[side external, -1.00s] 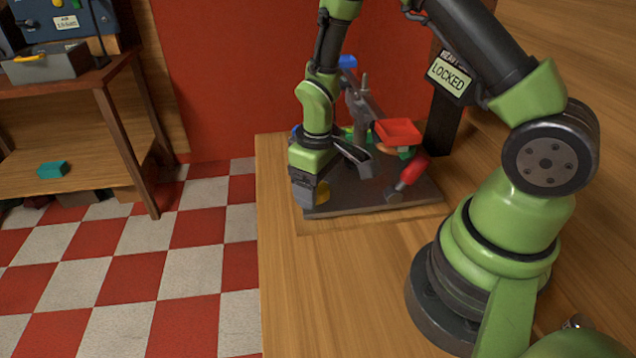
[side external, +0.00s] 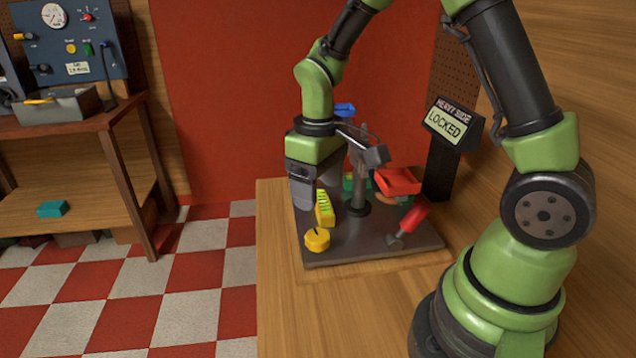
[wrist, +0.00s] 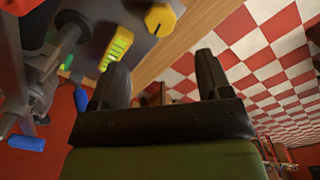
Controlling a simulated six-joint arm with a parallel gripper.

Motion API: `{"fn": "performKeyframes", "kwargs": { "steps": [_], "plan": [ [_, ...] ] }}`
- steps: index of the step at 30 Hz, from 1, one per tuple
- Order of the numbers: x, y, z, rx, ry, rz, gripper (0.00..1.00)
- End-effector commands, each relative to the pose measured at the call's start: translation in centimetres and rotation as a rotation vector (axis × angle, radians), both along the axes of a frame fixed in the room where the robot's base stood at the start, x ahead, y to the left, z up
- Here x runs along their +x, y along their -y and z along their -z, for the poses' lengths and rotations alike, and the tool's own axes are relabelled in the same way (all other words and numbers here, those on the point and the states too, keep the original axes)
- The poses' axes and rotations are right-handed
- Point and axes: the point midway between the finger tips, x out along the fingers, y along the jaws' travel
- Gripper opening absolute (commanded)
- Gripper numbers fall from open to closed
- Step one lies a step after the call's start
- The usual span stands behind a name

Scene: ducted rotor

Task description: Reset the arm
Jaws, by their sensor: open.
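My gripper (side external: 302,190) hangs at the left edge of a dark metal plate (side external: 375,247) on the wooden bench. In the wrist view my gripper (wrist: 160,80) shows two dark fingers spread apart with nothing between them. The fingertips are partly hidden in the side view. My green and black arm arches over the bench from its base at the right.
On the plate are a yellow knob (side external: 317,239), a yellow-green indicator (side external: 325,209), a red-handled lever (side external: 413,218), a red tray (side external: 397,181) and a grey post mechanism (side external: 359,190). A sign reading LOCKED (side external: 447,124) stands behind. Checkered floor (side external: 180,285) lies left.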

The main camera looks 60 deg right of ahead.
Motion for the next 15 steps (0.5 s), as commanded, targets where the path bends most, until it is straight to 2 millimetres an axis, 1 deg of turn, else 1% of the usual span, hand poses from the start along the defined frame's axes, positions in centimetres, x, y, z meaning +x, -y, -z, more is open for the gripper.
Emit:
{"fn": "performKeyframes", "kwargs": {
  "steps": [8,10,13,15],
  "plan": [
    [0.0,0.0,-0.1,0.0,0.0,0.0,0.71],
    [-0.1,-0.1,-0.4,0.0,0.007,0.004,0.71],
    [-0.4,-0.3,-1.8,0.006,0.042,0.028,0.71],
    [-0.9,-0.6,-3.6,0.016,0.084,0.059,0.71]
  ]
}}
